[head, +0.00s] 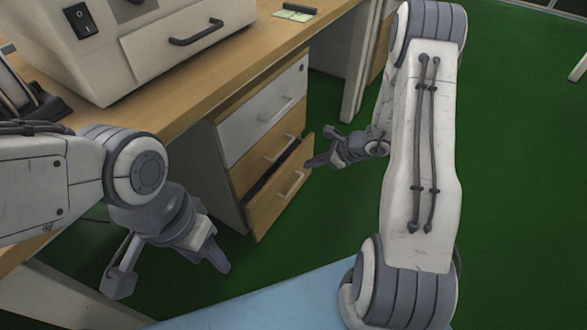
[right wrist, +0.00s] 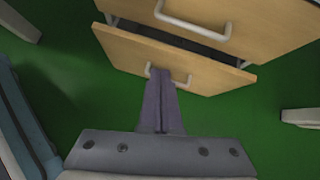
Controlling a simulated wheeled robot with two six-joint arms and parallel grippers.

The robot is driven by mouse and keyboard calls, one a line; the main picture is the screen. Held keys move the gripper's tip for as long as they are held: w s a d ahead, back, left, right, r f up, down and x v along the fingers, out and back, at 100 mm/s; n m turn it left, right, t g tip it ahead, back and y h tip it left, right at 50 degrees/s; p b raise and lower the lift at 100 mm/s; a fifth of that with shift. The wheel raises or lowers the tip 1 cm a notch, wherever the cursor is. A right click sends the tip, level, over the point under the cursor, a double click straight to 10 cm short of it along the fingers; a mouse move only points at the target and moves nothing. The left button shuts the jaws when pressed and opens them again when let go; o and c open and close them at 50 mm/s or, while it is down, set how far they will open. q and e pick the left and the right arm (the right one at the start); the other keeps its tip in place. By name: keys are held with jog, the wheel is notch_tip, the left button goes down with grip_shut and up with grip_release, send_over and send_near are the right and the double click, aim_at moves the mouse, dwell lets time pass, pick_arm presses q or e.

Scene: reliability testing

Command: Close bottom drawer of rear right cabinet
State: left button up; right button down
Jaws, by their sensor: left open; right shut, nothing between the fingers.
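The cabinet under the desk has a white top drawer (head: 262,111) and wooden middle (head: 268,152) and bottom drawers (head: 280,190). The bottom drawer stands partly open, with a dark gap above its front; it also shows in the right wrist view (right wrist: 205,78). My right gripper (head: 310,163) is shut and empty, in front of the bottom drawer near its right side. In the right wrist view its fingers (right wrist: 160,78) reach to the drawer front by the handle (right wrist: 150,70); contact is unclear. My left gripper (head: 170,276) is open and empty, left of the cabinet and low.
A wooden desk (head: 190,106) runs above the cabinet, with a white machine (head: 160,50) on it. A desk leg panel (head: 352,75) stands behind the cabinet.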

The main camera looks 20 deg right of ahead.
jog(key=d+f+m, duration=0.3)
jog(key=d+f, duration=0.1)
jog(key=shift+t+h, duration=0.4)
jog(key=b+x, duration=0.2)
jog(key=x, duration=0.1)
jog(key=w+r+b+x, duration=0.1)
jog(key=b+x, duration=0.1)
jog(key=x, duration=0.2)
jog(key=b+x, duration=0.2)
jog(key=x, duration=0.2)
jog(key=shift+w+a+r, duration=0.1)
jog(key=shift+w+a, duration=0.1)
jog(key=shift+a, duration=0.2)
jog(key=shift+w+a+r, duration=0.1)
jog(key=shift+w+a, duration=0.25)
jog(key=shift+w, duration=0.15)
